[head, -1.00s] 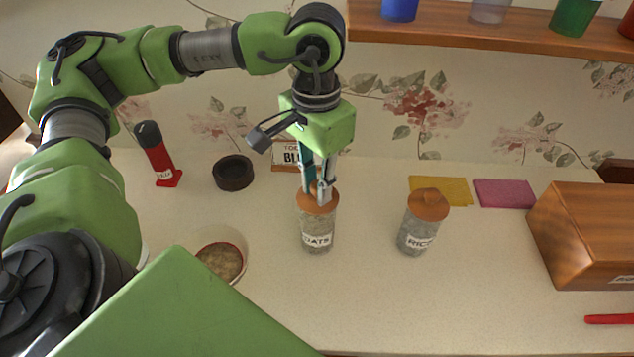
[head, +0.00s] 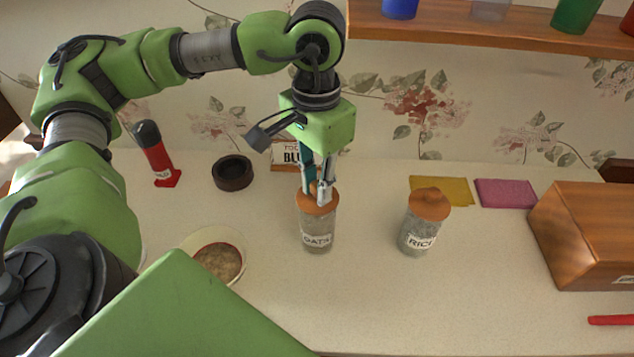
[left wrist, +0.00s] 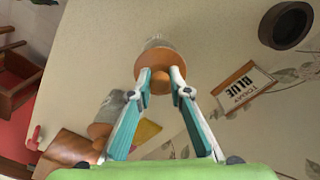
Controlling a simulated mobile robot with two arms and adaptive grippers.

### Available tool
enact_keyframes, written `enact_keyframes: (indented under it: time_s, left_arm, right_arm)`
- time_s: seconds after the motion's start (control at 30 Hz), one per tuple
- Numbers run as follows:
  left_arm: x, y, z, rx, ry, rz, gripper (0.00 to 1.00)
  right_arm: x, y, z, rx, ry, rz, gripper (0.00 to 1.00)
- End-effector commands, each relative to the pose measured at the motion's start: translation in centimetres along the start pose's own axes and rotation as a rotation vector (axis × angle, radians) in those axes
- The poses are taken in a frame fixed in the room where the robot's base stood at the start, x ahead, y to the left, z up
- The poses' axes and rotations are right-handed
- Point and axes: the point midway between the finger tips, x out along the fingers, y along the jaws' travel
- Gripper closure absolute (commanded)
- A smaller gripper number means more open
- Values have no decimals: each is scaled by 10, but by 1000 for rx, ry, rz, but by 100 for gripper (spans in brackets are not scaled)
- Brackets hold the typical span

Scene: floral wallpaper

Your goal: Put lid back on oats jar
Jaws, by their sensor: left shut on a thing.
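The oats jar (head: 318,236) stands upright on the counter, a clear jar with a label reading OATS. Its orange-brown lid (head: 318,204) sits on the jar's mouth; I cannot tell whether it is fully seated. My left gripper (head: 320,192) points down from above and is shut on the lid's knob. In the left wrist view the fingertips close on the knob of the lid (left wrist: 158,58), with the jar (left wrist: 160,40) beneath it. My right gripper is not in view.
A lidded rice jar (head: 416,236) stands to the right. A bowl (head: 218,262) lies left, with a dark round dish (head: 233,173) and a red bottle (head: 156,152) behind. A sign (head: 287,155) is behind the gripper. A wooden box (head: 590,235) is far right.

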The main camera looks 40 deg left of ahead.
Motion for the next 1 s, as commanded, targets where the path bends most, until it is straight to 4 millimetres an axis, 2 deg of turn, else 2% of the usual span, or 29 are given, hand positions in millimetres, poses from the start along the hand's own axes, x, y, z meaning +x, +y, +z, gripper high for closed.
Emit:
enact_keyframes:
  time_s: [0.93,0.97,1.0]
  left_arm:
    - [1,0,0,0,0,0,100]
    - [1,0,0,0,0,0,74]
    - [1,0,0,0,0,0,64]
  right_arm:
    - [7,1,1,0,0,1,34]
    - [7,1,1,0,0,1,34]
    - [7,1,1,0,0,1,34]
